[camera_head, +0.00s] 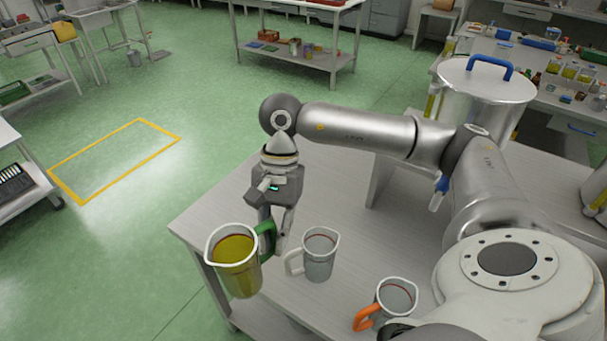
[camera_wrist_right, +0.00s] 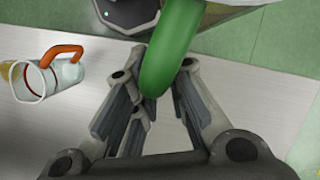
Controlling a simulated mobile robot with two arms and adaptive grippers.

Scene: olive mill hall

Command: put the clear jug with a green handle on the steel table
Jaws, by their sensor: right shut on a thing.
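The clear jug with a green handle (camera_head: 235,265) holds yellow-green liquid and is about upright at the left edge of the steel table (camera_head: 345,225). My right gripper (camera_head: 273,232) points down and is shut on the jug's green handle. In the right wrist view the green handle (camera_wrist_right: 165,50) lies between the fingers of my right gripper (camera_wrist_right: 160,98). The jug's body overlaps the table edge in the head view; I cannot tell whether its base touches the tabletop. My left gripper is not in view.
A clear jug with a pale handle (camera_head: 319,257) stands just right of the held jug. A jug with an orange handle (camera_head: 396,300) stands nearer the front. A large steel pot with a blue handle (camera_head: 478,98) is behind my right arm. The tabletop's middle is clear.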

